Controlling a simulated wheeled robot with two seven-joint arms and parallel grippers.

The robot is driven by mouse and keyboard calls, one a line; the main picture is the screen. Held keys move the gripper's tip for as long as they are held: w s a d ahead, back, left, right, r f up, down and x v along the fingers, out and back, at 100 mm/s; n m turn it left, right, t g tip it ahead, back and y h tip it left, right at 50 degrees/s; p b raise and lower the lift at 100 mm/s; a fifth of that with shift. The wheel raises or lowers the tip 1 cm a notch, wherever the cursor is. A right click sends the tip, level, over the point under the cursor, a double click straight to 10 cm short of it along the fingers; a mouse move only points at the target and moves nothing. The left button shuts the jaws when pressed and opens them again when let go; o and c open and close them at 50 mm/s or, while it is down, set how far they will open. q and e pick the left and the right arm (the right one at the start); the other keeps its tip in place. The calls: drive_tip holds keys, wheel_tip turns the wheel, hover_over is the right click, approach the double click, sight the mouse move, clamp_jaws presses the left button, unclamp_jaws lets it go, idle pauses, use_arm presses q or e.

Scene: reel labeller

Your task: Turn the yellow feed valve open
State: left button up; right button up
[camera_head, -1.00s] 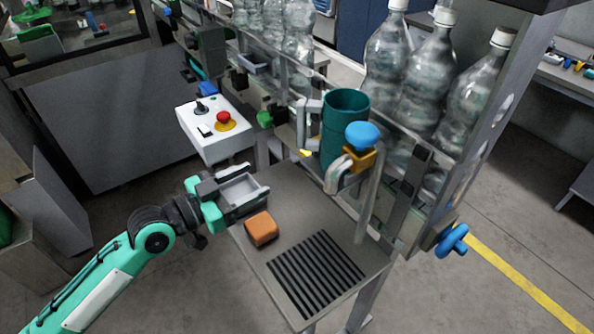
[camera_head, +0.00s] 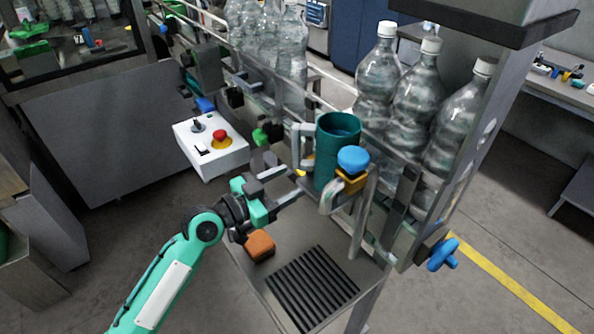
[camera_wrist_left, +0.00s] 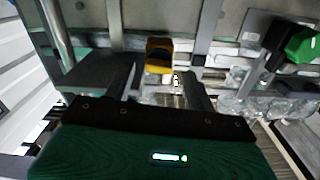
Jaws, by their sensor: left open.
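The yellow feed valve shows in the head view as a small yellow patch (camera_head: 301,172) low on the machine, left of the teal cup. Most of it is hidden there. In the left wrist view a yellow part (camera_wrist_left: 159,56) stands ahead, in line with the space between the fingers. My left gripper (camera_head: 285,184) is open and empty, its fingers pointing at the machine just short of the yellow patch. In the wrist view its dark fingers (camera_wrist_left: 148,85) stand apart on either side. I see no contact with the valve. My right gripper is not in view.
A teal cup (camera_head: 337,150) and a blue knob on an orange-yellow block (camera_head: 352,160) stand close right of the gripper. A green knob (camera_head: 268,133), a control box (camera_head: 212,146) and an orange block (camera_head: 260,245) are nearby. Bottles (camera_head: 418,95) line the conveyor.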

use_arm(q)
drive_tip(key=x, duration=0.3)
drive_tip(key=shift+d+p, duration=0.1)
drive_tip(key=shift+p, duration=0.3)
drive_tip(key=c, duration=1)
drive_tip(key=shift+n, duration=0.8)
drive_tip(key=o, duration=1)
